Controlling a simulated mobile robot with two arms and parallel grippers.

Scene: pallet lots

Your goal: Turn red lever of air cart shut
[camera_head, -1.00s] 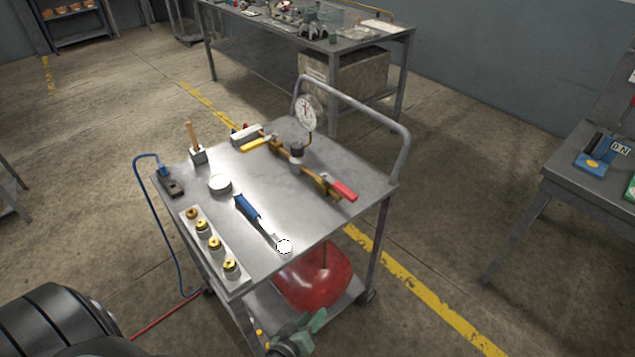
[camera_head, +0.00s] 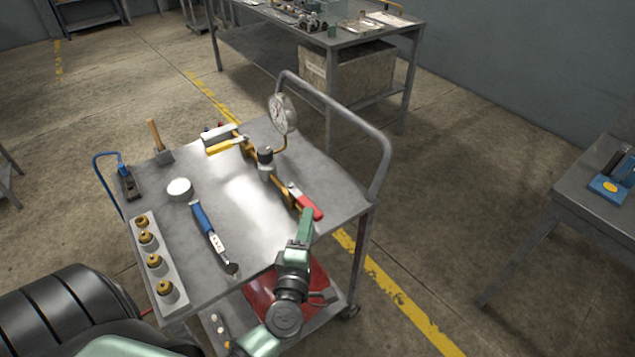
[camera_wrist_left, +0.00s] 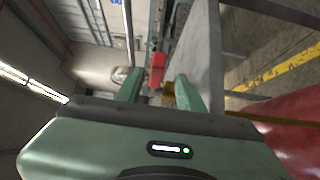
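The red lever (camera_head: 309,208) is on the near right end of the brass pipe assembly (camera_head: 265,172) on top of the air cart (camera_head: 330,198). It lies roughly along the pipe, pointing to the near right edge. My left gripper (camera_head: 302,222) is just in front of the lever's end, at the cart's near right edge. In the left wrist view the green fingers (camera_wrist_left: 159,90) stand apart, with the red lever (camera_wrist_left: 157,64) ahead in the gap between them. I see no clear contact. A yellow lever (camera_head: 226,146) is at the pipe's far end. My right gripper is not in view.
A pressure gauge (camera_head: 283,114) stands above the pipe, near the cart's push handle (camera_head: 378,140). A blue-handled wrench (camera_head: 204,222), a white round tin (camera_head: 179,190) and a strip of brass fittings (camera_head: 157,262) lie on the left. A workbench (camera_head: 350,38) stands behind.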

